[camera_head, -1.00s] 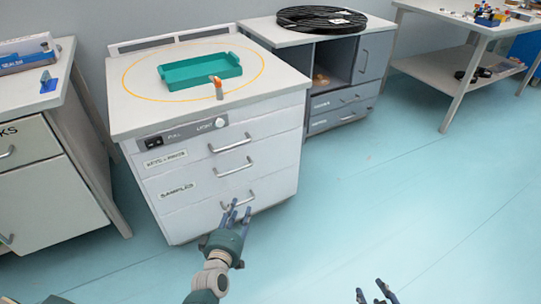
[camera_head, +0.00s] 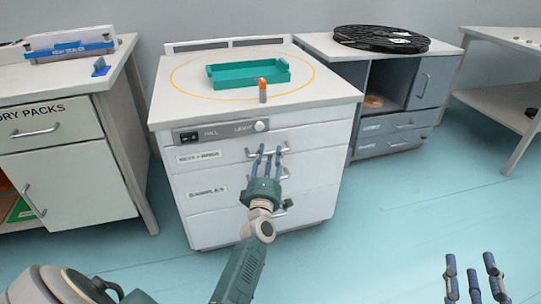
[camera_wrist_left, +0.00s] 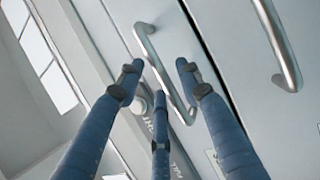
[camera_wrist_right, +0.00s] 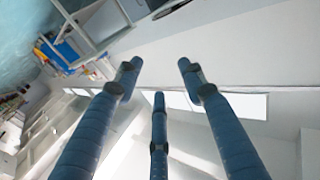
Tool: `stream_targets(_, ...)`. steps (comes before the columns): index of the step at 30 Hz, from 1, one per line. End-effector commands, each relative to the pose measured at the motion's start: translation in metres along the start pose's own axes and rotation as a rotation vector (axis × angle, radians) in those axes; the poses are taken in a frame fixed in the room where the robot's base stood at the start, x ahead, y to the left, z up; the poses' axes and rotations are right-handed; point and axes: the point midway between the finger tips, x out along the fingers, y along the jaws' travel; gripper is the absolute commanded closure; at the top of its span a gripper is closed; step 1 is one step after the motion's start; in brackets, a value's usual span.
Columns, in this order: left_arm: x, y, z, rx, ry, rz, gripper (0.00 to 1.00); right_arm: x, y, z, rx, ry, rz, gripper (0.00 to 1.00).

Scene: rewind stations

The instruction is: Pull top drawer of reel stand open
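A white drawer cabinet (camera_head: 260,205) stands in the middle, with its drawers closed. Its top drawer handle (camera_head: 250,153) is a silver bar, partly hidden by my fingers. My left gripper (camera_head: 270,150) is in front of that handle with its fingers spread. In the left wrist view the handle (camera_wrist_left: 160,70) runs between the open fingertips; I cannot tell whether they touch it. A lower handle (camera_head: 285,174) sits below. My right gripper (camera_head: 472,262) is open and empty over the floor at the lower right. It also shows open in the right wrist view (camera_wrist_right: 158,75).
A grey cabinet (camera_head: 395,140) with a black reel (camera_head: 381,38) on top stands at right. Another cabinet (camera_head: 70,170) stands left. The floor (camera_head: 400,220) at right is clear.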

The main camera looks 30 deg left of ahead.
Motion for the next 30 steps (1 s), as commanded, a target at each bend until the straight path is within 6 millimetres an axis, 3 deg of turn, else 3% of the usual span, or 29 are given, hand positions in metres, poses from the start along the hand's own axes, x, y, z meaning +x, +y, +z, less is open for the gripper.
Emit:
stream_targets(6, 0.014, -0.001, 0.0, 0.001, 0.0, -0.001, 0.64, 0.001, -0.002, -0.019, 0.002, 0.085, -0.005, 0.6)
stream_targets(15, 0.016, 0.0, 0.0, 0.001, -0.001, -0.001, 0.64, 0.001, -0.003, -0.022, 0.002, 0.097, -0.005, 0.6)
stream_targets(21, 0.016, 0.0, 0.0, 0.001, -0.001, -0.001, 1.0, 0.001, -0.003, -0.022, 0.002, 0.097, -0.005, 0.6)
stream_targets(30, 0.015, -0.001, 0.001, 0.001, -0.001, -0.002, 1.0, 0.001, -0.003, -0.022, 0.003, 0.093, -0.005, 0.6)
